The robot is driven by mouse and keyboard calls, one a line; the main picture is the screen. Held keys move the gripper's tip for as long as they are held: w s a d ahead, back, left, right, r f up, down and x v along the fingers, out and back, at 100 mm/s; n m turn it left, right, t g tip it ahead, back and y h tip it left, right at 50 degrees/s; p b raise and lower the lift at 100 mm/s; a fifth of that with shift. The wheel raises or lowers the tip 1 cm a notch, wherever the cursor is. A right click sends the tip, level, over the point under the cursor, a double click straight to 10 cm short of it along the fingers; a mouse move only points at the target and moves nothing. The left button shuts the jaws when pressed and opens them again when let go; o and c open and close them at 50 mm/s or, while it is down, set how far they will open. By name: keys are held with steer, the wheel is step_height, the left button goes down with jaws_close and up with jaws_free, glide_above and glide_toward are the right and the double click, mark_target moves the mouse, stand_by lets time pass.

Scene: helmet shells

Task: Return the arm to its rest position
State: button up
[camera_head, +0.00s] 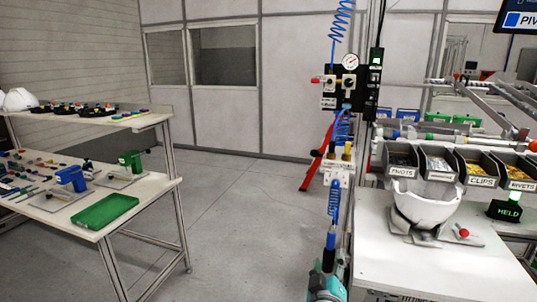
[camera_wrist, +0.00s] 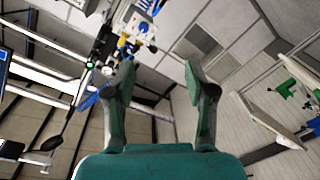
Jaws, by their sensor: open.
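My gripper (camera_wrist: 157,80) shows in the wrist view with its two dark green fingers spread wide apart. Nothing is between the fingers; the room's wall and floor show through the gap. No surface or object touches the fingertips. The wrist picture is strongly rolled, with the benches at odd angles. A white helmet shell (camera_head: 425,207) sits on a grey fixture on the right workbench (camera_head: 385,255), apart from my gripper.
Labelled bins (camera_head: 478,168) stand behind the shell, beside a green HELD display (camera_head: 508,210). An air panel (camera_head: 343,85) with blue coiled hoses hangs at centre right. The left bench (camera_head: 100,215) carries a green tray (camera_head: 104,211) and tools. Floor between benches is clear.

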steer(key=s+d+f+g+y, duration=0.15)
steer(key=s+f+y, duration=0.25)
steer(key=s+f, duration=1.7)
steer(key=s+d+r+m, duration=0.1)
steer(key=s+r+m, duration=0.1)
steer(key=s, duration=1.3)
steer(key=s+d+r+m, duration=0.1)
steer(key=s+r+m, duration=0.1)
steer(key=s, duration=1.3)
steer(key=shift+s+d+r+m+g, duration=0.15)
steer(key=shift+s+r+m+g, duration=0.2)
steer(key=shift+r, duration=0.4)
